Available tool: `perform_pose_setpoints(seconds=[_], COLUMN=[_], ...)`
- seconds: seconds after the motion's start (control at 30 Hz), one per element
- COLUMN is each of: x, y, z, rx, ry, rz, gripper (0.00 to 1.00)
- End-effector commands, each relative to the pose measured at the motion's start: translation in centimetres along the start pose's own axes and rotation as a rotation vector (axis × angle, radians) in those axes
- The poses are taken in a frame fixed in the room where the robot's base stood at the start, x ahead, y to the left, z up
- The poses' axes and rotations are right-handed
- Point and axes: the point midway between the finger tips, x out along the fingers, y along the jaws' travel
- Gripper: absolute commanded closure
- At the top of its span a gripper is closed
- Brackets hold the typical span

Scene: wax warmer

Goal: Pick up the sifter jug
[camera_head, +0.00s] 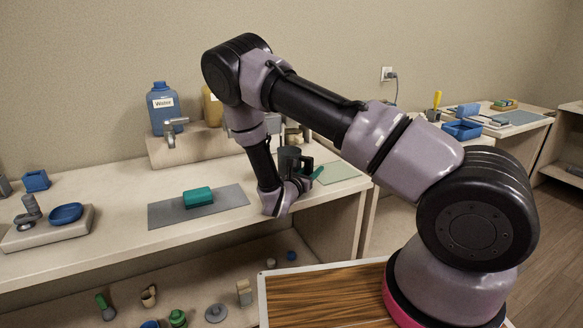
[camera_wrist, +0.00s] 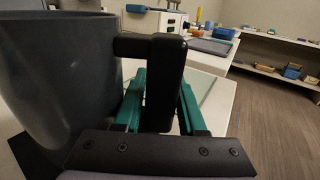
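The sifter jug looks like a dark grey, round-walled vessel (camera_wrist: 62,75) with a thick black handle (camera_wrist: 168,75). It fills the left of the wrist view. In the head view the dark jug (camera_head: 289,160) stands upright at the bench's right part, partly hidden by my arm. My gripper (camera_wrist: 163,100) has teal fingers, one on each side of the handle. The handle hides the space between them, so I cannot tell whether they press on it. In the head view one teal finger (camera_head: 317,172) shows beside the handle.
A grey mat with a teal block (camera_head: 198,196) lies left of my gripper. A tap (camera_head: 172,130) and a blue bottle (camera_head: 163,108) stand behind. A pale green mat (camera_head: 338,172) lies right of the jug. Small items sit on the lower shelf (camera_head: 200,290).

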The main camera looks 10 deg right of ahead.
Motion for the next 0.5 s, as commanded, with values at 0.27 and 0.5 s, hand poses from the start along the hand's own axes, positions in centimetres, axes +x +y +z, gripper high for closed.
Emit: perform_pose_setpoints(seconds=[0.27,0.5], x=[-0.05,-0.07], y=[0.02,0.02], z=[0.00,0.00], rx=[0.000,0.000], ry=[0.000,0.000], rz=[0.000,0.000], gripper=[1.00,1.00])
